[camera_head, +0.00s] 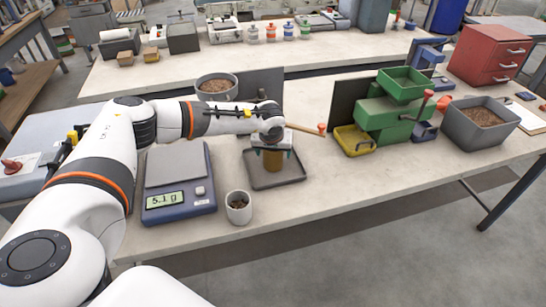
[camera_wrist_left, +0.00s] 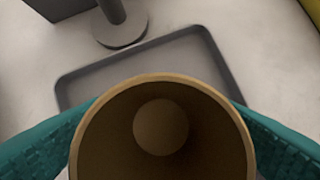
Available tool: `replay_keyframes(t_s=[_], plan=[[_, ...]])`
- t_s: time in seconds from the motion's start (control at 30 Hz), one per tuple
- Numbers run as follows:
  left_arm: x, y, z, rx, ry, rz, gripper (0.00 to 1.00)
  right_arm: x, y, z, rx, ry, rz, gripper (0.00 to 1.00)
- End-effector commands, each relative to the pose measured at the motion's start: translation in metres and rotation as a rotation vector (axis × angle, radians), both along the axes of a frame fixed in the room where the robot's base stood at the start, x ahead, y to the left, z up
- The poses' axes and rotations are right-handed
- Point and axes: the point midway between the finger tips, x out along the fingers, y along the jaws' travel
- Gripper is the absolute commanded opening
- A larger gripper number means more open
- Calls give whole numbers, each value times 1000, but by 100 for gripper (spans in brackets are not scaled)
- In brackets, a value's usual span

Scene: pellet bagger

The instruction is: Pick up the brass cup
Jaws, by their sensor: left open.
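The brass cup (camera_head: 272,161) stands upright on a dark grey tray (camera_head: 290,181) on the bench. In the left wrist view I look down into the cup (camera_wrist_left: 160,85), which is empty inside. My left gripper (camera_head: 272,152) is over the cup from above, its teal fingers on either side of it. It is open, and the wrist view shows a finger at each side of the cup's rim; whether they touch it I cannot tell. The tray (camera_wrist_left: 150,55) shows around the cup in that view. My right gripper is not in view.
A scale (camera_head: 180,202) reading 5.1 g stands left of the tray. A white cup (camera_head: 239,207) with pellets stands near the front edge. A pellet bowl (camera_head: 216,87) is behind my arm. A green machine (camera_head: 390,112) and a grey pellet bin (camera_head: 478,123) stand to the right.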

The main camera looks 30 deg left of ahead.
Motion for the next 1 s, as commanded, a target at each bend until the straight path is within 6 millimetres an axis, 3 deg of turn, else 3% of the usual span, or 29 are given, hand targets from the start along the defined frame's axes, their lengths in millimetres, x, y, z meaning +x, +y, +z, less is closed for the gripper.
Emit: replay_keyframes(t_s=[0.07,0.37,0.67,1.0], plan=[[0,0,0,0,0,0,76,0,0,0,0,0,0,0],[0,0,0,0,0,1,28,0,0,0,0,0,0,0],[1,0,7,-1,-3,1,28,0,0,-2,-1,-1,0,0],[1,0,69,-2,-6,0,28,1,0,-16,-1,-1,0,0]])
